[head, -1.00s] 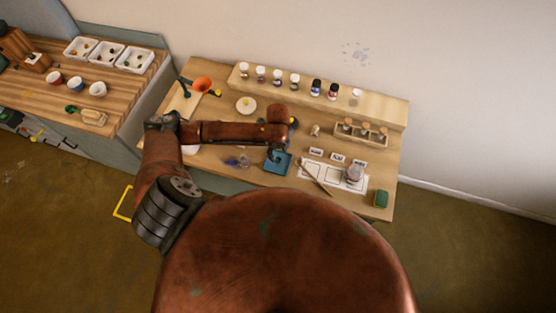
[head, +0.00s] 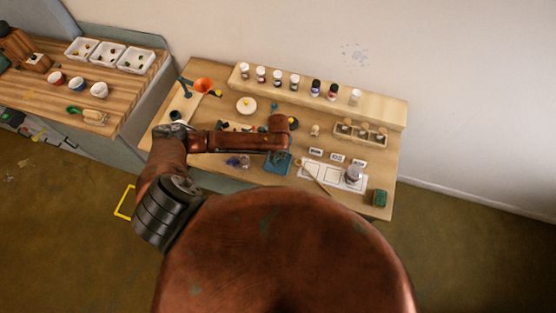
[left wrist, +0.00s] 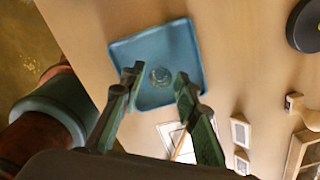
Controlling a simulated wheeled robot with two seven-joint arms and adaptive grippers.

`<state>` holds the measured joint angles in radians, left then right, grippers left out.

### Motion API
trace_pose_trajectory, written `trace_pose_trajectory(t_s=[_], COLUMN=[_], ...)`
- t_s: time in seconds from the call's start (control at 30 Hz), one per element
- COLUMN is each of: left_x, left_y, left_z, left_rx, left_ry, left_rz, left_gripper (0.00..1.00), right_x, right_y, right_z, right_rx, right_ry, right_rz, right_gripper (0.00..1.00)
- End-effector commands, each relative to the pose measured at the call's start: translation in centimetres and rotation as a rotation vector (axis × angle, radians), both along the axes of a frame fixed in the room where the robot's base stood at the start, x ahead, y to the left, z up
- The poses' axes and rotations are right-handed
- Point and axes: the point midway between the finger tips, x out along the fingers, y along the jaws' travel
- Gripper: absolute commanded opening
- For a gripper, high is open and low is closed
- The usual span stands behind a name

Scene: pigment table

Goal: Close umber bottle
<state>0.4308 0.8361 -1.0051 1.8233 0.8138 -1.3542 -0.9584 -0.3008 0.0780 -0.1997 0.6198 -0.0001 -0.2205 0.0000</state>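A row of small bottles stands on the raised back shelf, among them a dark one (head: 315,88); labels are too small to tell which is umber. A jar (head: 352,174) stands on the white sheet. A blue square tray (head: 277,165) lies near the table's front edge. My left gripper (head: 281,158) is over the tray, partly hidden by its own arm. In the left wrist view, the open gripper (left wrist: 158,82) points down at the tray (left wrist: 188,40). A small round translucent thing (left wrist: 160,77) lies on it, between the fingertips in the picture. My right gripper is not in view.
A wooden rack (head: 360,134) with several corked vials stands right of the arm. Small label cards (head: 337,157), a brush (head: 315,178) and a green block (head: 379,198) lie to the right. An orange funnel (head: 204,84) stands back left. A black round thing (left wrist: 306,25) shows in the left wrist view.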

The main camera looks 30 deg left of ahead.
Motion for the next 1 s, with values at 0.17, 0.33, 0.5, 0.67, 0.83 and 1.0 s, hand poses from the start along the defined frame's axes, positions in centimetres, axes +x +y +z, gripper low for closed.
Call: trace_pose_trajectory(t_s=[0.17,0.33,0.5,0.67,0.83,1.0], left_x=[0.0,0.0,0.0,0.1,0.2,-0.2], left_y=[0.0,0.0,0.0,0.0,0.0,-2.9], left_z=[0.0,0.0,0.1,0.7,2.9,6.4], left_rx=[0.0,0.0,0.0,-0.001,0.0,-0.004], left_ry=[0.0,0.0,0.0,-0.002,-0.004,-0.006], left_rz=[0.0,0.0,0.0,0.0,-0.001,-0.007], left_gripper=[0.15,0.07,0.07,0.07,0.07,0.07], right_x=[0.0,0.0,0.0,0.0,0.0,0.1], right_y=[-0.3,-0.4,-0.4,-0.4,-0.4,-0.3], right_z=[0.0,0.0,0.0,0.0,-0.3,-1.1], right_rx=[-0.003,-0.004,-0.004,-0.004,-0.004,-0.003], right_ry=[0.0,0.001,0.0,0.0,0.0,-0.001], right_rz=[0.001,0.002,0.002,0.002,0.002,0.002], right_gripper=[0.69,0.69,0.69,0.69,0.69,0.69])
